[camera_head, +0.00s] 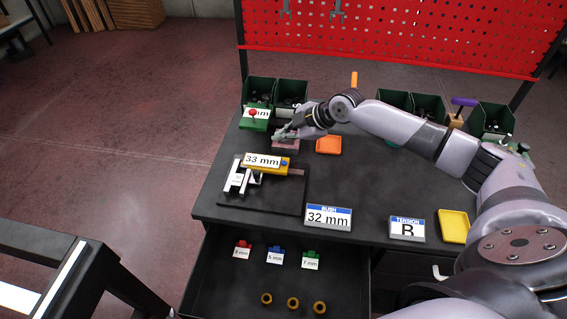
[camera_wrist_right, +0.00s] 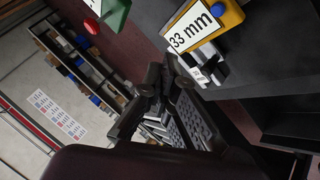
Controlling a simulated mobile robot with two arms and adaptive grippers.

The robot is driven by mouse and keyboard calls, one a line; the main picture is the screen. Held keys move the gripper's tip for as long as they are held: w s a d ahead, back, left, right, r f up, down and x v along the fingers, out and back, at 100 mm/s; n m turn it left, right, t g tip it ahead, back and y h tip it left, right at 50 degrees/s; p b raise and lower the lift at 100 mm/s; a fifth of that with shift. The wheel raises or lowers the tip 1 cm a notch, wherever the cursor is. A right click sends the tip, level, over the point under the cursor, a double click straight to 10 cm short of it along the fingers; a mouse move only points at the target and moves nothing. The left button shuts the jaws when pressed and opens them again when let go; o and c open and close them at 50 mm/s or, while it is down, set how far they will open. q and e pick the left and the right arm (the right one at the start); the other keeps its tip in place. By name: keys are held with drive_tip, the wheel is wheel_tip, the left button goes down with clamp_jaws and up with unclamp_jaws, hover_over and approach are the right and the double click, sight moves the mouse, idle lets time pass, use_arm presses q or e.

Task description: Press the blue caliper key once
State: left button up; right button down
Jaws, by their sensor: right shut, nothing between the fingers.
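The yellow caliper (camera_head: 274,170) lies on a dark mat at the left of the table, with a white "33 mm" label. Its small blue key (camera_head: 284,162) is at the right end of the label; in the right wrist view the blue key (camera_wrist_right: 217,10) is near the top edge. My right gripper (camera_head: 279,137) is shut and empty, above the table behind the caliper, apart from the key. Its dark fingers (camera_wrist_right: 163,85) show in the right wrist view, below the label. My left gripper is in neither view.
A green block with a red button (camera_head: 253,112) stands behind the caliper. A pinkish block (camera_head: 287,147) is under my right gripper, with an orange tray (camera_head: 328,145) beside it. Green bins line the back. A "32 mm" sign (camera_head: 328,217) stands in front; an open drawer (camera_head: 235,285) is below.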

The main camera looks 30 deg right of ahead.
drive_tip(key=b, duration=0.5)
hover_over(283, 165)
wheel_tip(283, 165, down, 7)
drive_tip(key=shift+f, duration=0.4)
idle(0.8)
drive_tip(key=shift+f+b, duration=0.4)
drive_tip(key=shift+b, duration=0.1)
drive_tip(key=shift+f+b, duration=0.4)
drive_tip(key=shift+f, duration=0.05)
idle(0.4)
drive_tip(key=shift+s, duration=0.1)
drive_tip(key=shift+r+p, duration=0.65)
drive_tip(key=shift+r, duration=0.2)
